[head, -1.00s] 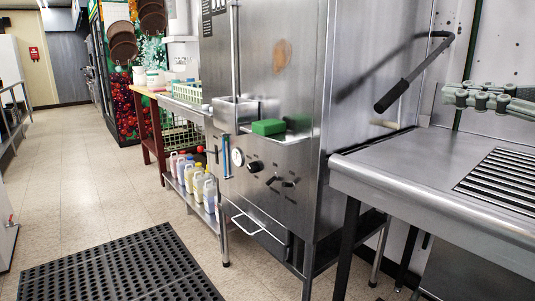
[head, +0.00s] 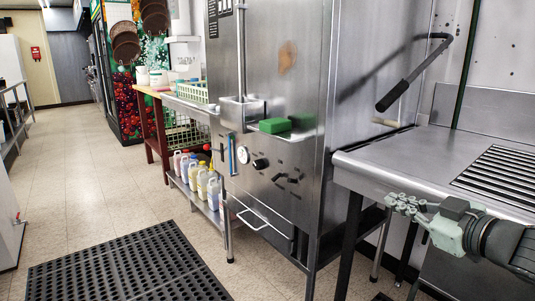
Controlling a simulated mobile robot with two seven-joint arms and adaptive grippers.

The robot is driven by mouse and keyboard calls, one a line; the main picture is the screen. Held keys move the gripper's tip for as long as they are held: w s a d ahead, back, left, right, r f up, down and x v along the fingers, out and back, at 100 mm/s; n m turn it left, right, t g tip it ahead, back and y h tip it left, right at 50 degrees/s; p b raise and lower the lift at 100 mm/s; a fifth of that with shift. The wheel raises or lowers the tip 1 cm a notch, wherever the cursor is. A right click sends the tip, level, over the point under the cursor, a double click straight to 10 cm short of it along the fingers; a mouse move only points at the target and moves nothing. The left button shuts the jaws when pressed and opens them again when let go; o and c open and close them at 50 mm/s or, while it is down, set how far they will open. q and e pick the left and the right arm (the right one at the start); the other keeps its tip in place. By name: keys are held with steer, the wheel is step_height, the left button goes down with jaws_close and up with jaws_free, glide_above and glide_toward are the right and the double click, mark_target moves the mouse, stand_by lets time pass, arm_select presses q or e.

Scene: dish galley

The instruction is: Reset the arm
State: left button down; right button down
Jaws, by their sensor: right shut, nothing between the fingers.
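My right gripper (head: 408,206) is at the lower right of the head view, in front of the steel counter's front edge. Its pale green-grey fingers point left and it is shut with nothing held. My dark right wrist and forearm come in from the right edge. My left gripper does not show in the head view.
A steel dish machine (head: 280,110) with a long black-gripped lever (head: 402,90) stands in the middle. A green sponge (head: 275,126) sits on its ledge. A steel counter (head: 420,160) with a grate is at right. A black mat (head: 125,265) lies on the open floor at left.

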steer(key=s+d+f+m+g+h, duration=0.1)
steer(key=s+f+m+g+h, duration=0.15)
steer(key=f, duration=1.05)
steer(key=s+d+f+m+g+h, duration=0.1)
steer(key=s+f+m+g+h, duration=0.2)
steer(key=f, duration=0.9)
arm_select(q)
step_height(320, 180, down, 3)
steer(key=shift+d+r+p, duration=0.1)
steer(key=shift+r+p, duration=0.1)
steer(key=shift+p, duration=0.2)
arm_select(e)
steer(key=s+a+f+m+g+h, duration=0.1)
steer(key=s+f+g, duration=0.5)
steer(key=s+f, duration=1.2)
steer(key=s+m+h, duration=0.1)
steer(key=s, duration=0.3)
steer(key=shift+s+a+f, duration=0.2)
steer(key=shift+s, duration=0.05)
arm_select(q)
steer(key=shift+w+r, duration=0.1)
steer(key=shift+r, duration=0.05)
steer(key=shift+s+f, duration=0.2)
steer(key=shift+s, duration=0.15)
